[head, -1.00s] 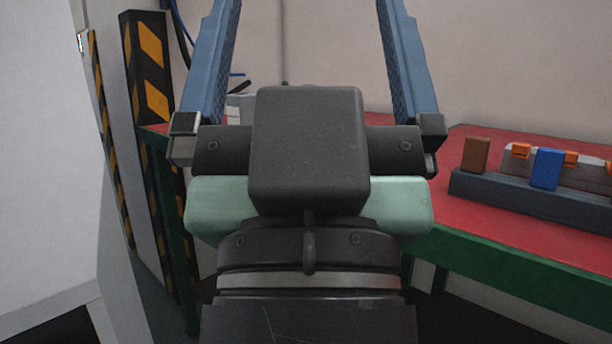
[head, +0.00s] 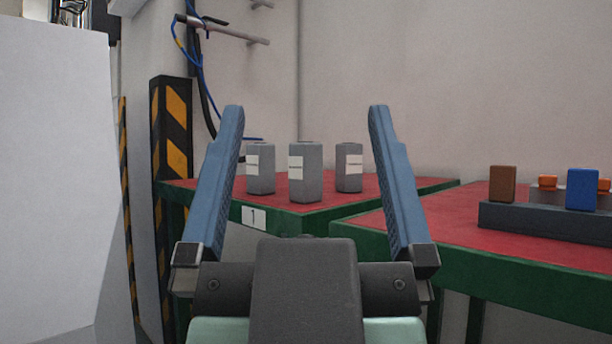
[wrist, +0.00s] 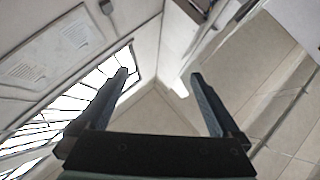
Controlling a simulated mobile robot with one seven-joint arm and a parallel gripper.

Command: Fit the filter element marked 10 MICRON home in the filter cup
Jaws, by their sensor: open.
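Three grey block-shaped pieces with white labels, possibly the filter elements, stand upright on the red-topped table in the head view: the left piece (head: 261,168), the middle piece (head: 306,172) and the right piece (head: 349,167). Their label print is too small to read. My gripper (head: 308,112) is open and empty, its blue fingers spread wide in front of these pieces and apart from them. It also shows open in the wrist view (wrist: 158,75), with no piece between the fingers. I cannot make out the filter cup in either view.
The far red-topped table (head: 400,186) has a tag marked 1 on its green edge. A nearer table (head: 440,222) at right bears a dark rack (head: 540,222) with brown, blue and orange blocks. A striped post (head: 172,130) and a white panel (head: 55,190) stand at left.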

